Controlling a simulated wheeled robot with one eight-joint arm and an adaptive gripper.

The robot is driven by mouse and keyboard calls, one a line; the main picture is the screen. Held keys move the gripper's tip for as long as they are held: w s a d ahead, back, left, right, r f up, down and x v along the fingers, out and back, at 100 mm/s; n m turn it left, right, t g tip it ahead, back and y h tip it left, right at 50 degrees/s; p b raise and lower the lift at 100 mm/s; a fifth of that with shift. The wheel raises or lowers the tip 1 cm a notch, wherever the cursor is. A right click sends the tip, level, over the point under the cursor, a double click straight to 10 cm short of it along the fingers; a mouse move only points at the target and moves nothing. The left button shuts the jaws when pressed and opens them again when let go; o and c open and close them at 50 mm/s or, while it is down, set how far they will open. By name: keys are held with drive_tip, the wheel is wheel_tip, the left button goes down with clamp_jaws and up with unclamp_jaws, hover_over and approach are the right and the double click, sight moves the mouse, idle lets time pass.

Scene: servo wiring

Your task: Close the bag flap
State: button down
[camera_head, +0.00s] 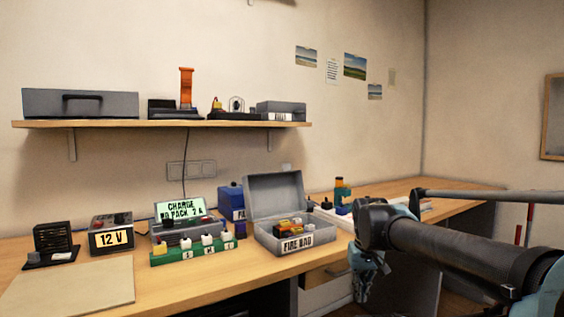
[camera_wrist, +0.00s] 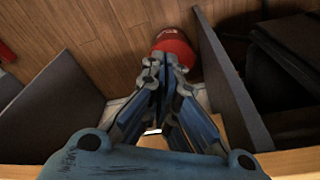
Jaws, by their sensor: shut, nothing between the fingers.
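The grey fire bag (camera_head: 262,236) is a box with a label on its front, on the bench in the head view. Its flap (camera_head: 275,193) stands up open at the back. Several red, yellow and dark items lie inside it. My gripper (camera_head: 366,290) hangs to the right of the bag and lower, in front of the bench, apart from the bag. In the wrist view my gripper (camera_wrist: 167,72) points down toward the floor, with its fingers together and nothing between them. The bag is not in the wrist view.
Left of the bag are a charger (camera_head: 182,211), a green block with several white-topped pieces (camera_head: 192,251) and a 12 V supply (camera_head: 111,237). A blue box (camera_head: 230,203) stands beside the bag. A shelf (camera_head: 160,124) hangs above. A red round object (camera_wrist: 176,46) is on the floor.

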drive_tip(key=w+a+r+n, duration=0.2)
drive_tip(key=w+a+r, duration=0.3)
drive_tip(key=w+r, duration=0.75)
drive_tip(key=w+a+r+n, duration=0.1)
drive_tip(key=w+a+r, duration=0.3)
drive_tip(key=w+r, duration=0.85)
drive_tip(key=w+a+r+n+g, duration=0.2)
drive_tip(key=w+a+r+n, duration=0.1)
drive_tip(key=w+a+r, duration=1.25)
drive_tip(key=shift+s+d+f, duration=0.1)
drive_tip(key=shift+s+f, duration=0.5)
drive_tip(key=shift+f, duration=0.6)
drive_tip(key=shift+s+a+f, duration=0.1)
drive_tip(key=shift+s+f, duration=0.55)
drive_tip(key=shift+f, duration=0.5)
drive_tip(key=shift+s+d+f, duration=0.1)
drive_tip(key=shift+s+f, duration=0.5)
drive_tip(key=shift+f, duration=0.6)
drive_tip(key=shift+s+t+y, duration=0.1)
drive_tip(key=shift+t+y, duration=0.2)
